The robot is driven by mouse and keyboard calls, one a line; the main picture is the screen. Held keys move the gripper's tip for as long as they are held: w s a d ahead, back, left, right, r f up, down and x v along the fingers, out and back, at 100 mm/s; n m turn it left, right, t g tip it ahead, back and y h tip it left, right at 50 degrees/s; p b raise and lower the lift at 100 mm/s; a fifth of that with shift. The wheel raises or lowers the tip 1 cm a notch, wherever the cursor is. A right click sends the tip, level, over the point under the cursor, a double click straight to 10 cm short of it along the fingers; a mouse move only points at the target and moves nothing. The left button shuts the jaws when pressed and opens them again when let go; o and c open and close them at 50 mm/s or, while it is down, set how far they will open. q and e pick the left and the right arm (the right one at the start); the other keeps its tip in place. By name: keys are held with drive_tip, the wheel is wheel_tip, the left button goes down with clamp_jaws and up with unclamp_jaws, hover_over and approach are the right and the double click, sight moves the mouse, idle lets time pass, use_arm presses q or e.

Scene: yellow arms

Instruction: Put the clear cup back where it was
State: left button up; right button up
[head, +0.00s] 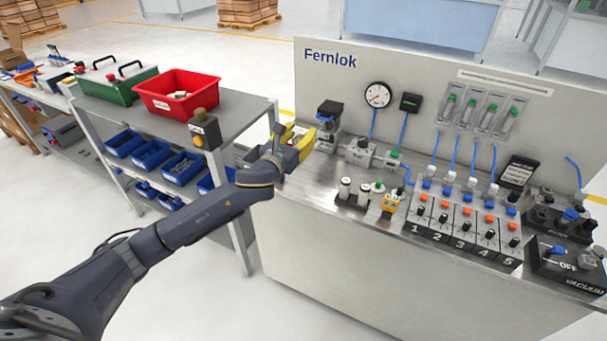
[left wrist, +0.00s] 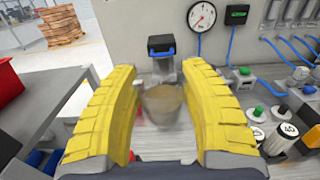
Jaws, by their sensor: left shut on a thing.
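The clear cup (left wrist: 163,104), see-through and brownish, shows between the yellow fingers in the left wrist view. My left gripper (head: 297,139) is shut on it at the left end of the metal bench top. In the left wrist view the two fingers (left wrist: 163,112) stand on either side of the cup. In the head view the cup is mostly hidden by the fingers. I cannot tell whether its base touches the bench. A grey unit with a black top (head: 329,114) stands just behind the gripper. My right gripper is not in view.
The bench top (head: 325,172) holds a rack with white-capped vials (head: 352,192), a pressure gauge (head: 377,95) behind, and numbered valve blocks (head: 462,225) to the right. A side table with a red bin (head: 178,93) stands left. A small bare patch lies in front of the gripper.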

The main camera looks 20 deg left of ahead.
use_arm(q)
wheel_tip(320, 180, down, 14)
drive_tip(key=shift+f, duration=0.25)
idle(0.5)
drive_tip(key=shift+f, duration=0.15)
drive_tip(key=o, duration=0.9)
